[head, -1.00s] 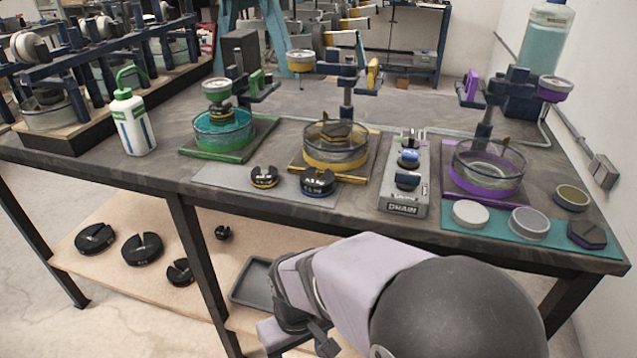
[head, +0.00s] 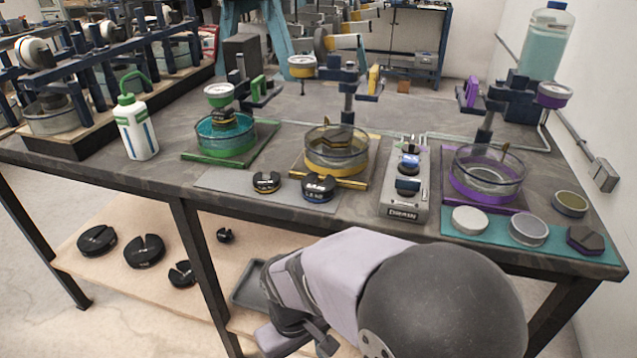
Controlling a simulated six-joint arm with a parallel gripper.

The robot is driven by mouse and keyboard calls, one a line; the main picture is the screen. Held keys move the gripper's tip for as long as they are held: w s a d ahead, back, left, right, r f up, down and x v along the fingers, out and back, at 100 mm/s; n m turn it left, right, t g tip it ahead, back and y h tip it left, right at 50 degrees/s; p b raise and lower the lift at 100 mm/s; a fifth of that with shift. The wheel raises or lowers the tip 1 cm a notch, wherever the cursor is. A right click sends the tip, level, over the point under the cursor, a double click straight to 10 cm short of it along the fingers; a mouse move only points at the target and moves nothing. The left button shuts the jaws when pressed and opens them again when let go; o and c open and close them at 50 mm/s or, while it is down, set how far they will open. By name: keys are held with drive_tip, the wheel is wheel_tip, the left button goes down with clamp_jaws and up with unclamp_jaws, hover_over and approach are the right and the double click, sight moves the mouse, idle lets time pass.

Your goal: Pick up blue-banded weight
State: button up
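The blue-banded weight (head: 319,189) is a black slotted disc with a blue band around its lower edge. It rests on the grey mat near the bench's front edge, in front of the yellow-ringed basin. A similar black weight with a yellow band (head: 266,183) lies just left of it, with a small gap between them. My arm reaches in from the bottom right, below the bench front. Its wrist end, with my gripper (head: 322,341), is at the bottom edge, well below and apart from the weight. The fingers cannot be made out clearly.
The grey control box (head: 405,190) stands right of the weight, and the yellow-ringed basin (head: 337,152) is close behind. The bench's front edge lies between my arm and the weight. The lower shelf (head: 110,275) holds several black weights and a grey tray (head: 249,290).

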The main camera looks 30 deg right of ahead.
wheel_tip(320, 180, up, 12)
drive_tip(key=s+d+n+g+h+p, duration=0.1)
drive_tip(key=d+n+g+h+p, duration=0.15)
drive_tip(key=n+h+p, duration=0.6)
drive_tip(key=n+t+h+p, duration=0.7)
drive_tip(key=n+t+p, duration=0.2)
drive_tip(key=n+p, duration=0.45)
approach(307, 193)
drive_tip(key=d+m+p, duration=0.1)
drive_tip(key=d+p, duration=0.1)
drive_tip(key=d, duration=0.1)
drive_tip(key=shift+w+d+r+n+t+y, duration=0.2)
drive_tip(key=shift+w+d+n+t+y, duration=0.1)
drive_tip(key=shift+w+d+y, duration=0.15)
drive_tip(key=shift+p+x, duration=1.1)
drive_tip(key=shift+x, duration=2.55)
drive_tip(key=shift+f, duration=0.15)
drive_tip(key=c, duration=1.2)
